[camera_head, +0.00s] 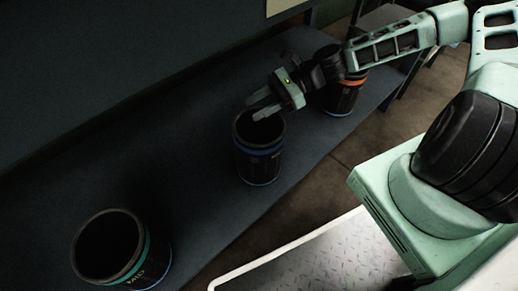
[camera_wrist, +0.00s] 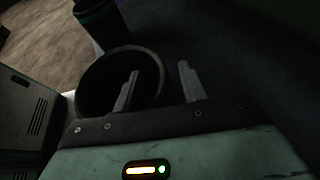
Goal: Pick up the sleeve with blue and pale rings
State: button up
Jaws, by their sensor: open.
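The sleeve with blue and pale rings (camera_head: 260,164) is a dark, hollow cylinder standing upright on the dark bench, in the middle of the head view. A blue band runs below its rim and a pale blue ring shows near its base. My gripper (camera_head: 262,108) is open at the sleeve's rim. In the wrist view, one finger of my gripper (camera_wrist: 157,80) appears over the sleeve's opening and the other outside its wall. The sleeve's round rim (camera_wrist: 84,73) shows there too. I cannot tell how deep the fingers reach.
A sleeve with an orange ring (camera_head: 345,97) stands behind, partly hidden by my arm. A sleeve with a teal ring (camera_head: 146,256) stands at the front left. The bench (camera_head: 200,150) is clear between the sleeves. A dark wall (camera_head: 100,70) rises along its back.

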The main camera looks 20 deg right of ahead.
grip_shut()
jog(key=shift+d+f, duration=0.1)
jog(key=shift+f, duration=0.05)
dwell(1.1)
